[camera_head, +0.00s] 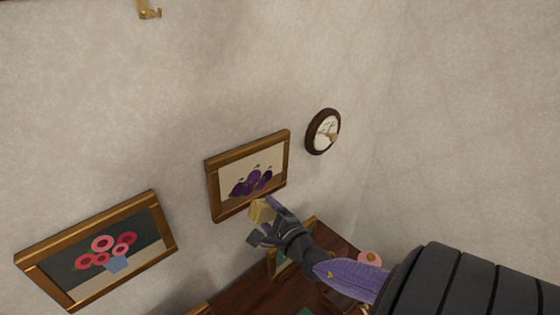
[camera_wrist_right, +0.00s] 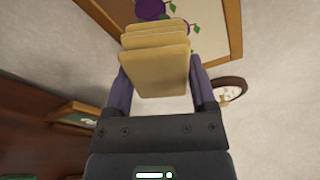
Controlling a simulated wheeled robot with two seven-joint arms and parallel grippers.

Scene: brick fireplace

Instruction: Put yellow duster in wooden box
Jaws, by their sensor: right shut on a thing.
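The yellow duster (camera_head: 260,211) is a small folded pale-yellow cloth. It is held off the surface in my right gripper (camera_head: 268,222), in front of the wall just below the plum picture. In the right wrist view the duster (camera_wrist_right: 157,72) shows as several stacked layers between the two fingers of the right gripper (camera_wrist_right: 160,88). I cannot make out a wooden box in either view. My left gripper is not in view.
A framed plum picture (camera_head: 252,174), a flower picture (camera_head: 108,247) and a round dark-rimmed clock (camera_head: 323,132) hang on the pale wall. A brass hook (camera_head: 148,10) is at the top. Dark wood (camera_head: 240,275) and a wooden-edged frame (camera_head: 275,264) lie below the gripper.

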